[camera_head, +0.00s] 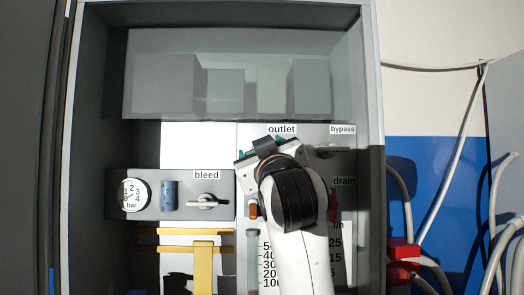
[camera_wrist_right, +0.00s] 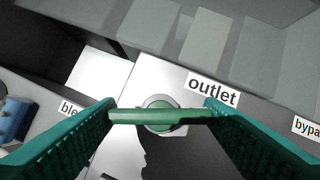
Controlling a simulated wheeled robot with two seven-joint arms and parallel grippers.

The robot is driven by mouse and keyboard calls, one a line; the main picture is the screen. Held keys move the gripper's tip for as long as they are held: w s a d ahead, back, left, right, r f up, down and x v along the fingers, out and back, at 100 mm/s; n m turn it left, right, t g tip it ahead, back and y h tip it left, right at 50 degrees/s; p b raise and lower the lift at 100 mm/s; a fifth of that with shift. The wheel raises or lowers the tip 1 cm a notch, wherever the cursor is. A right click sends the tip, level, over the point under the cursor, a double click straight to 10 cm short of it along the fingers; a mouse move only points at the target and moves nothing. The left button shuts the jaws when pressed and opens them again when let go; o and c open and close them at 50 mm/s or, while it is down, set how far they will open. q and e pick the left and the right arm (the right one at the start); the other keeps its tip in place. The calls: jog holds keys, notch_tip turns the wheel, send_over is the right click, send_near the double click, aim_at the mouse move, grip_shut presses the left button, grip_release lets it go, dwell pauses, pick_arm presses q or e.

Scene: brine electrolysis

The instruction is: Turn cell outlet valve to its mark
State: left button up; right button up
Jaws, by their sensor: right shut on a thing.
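The outlet valve shows in the right wrist view as a green bar handle (camera_wrist_right: 160,116) on a round hub, below and left of the "outlet" label (camera_wrist_right: 214,91). My right gripper (camera_wrist_right: 160,118) has a teal finger at each end of this handle and is shut on it. In the head view my right gripper (camera_head: 263,147) is at the panel just under the "outlet" label (camera_head: 282,129), and its wrist hides the valve. I cannot make out the valve's mark. My left gripper is not in view.
Nearby are the bleed valve (camera_head: 208,201), a pressure gauge (camera_head: 134,195), a blue cylinder (camera_head: 169,195), the bypass valve (camera_head: 331,150) and a red drain handle (camera_head: 333,205). Yellow bars (camera_head: 203,250) stand below. Cabinet walls close in both sides; cables (camera_head: 406,195) hang outside right.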

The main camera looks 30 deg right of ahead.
jog(key=shift+d+r+n+g+y+p, duration=0.1)
jog(key=shift+n+g+y+p, duration=0.6)
jog(key=shift+n+p, duration=1.5)
jog(key=shift+a+r+n+g+y+p, duration=0.15)
jog(key=shift+n+y+p, duration=1.15)
jog(key=shift+n, duration=1.85)
jog(key=shift+d+f+n+g+y+p, duration=0.15)
jog(key=shift+n+g+y+p, duration=0.55)
jog(key=shift+n+p, duration=1.5)
jog(key=shift+n+b, duration=0.45)
jog(key=shift+n, duration=0.1)
jog(key=o, duration=0.9)
jog(key=shift+o, duration=0.4)
jog(key=shift+s+r+t, duration=0.1)
jog(key=shift+t, duration=0.15)
jog(key=shift+s, duration=0.1)
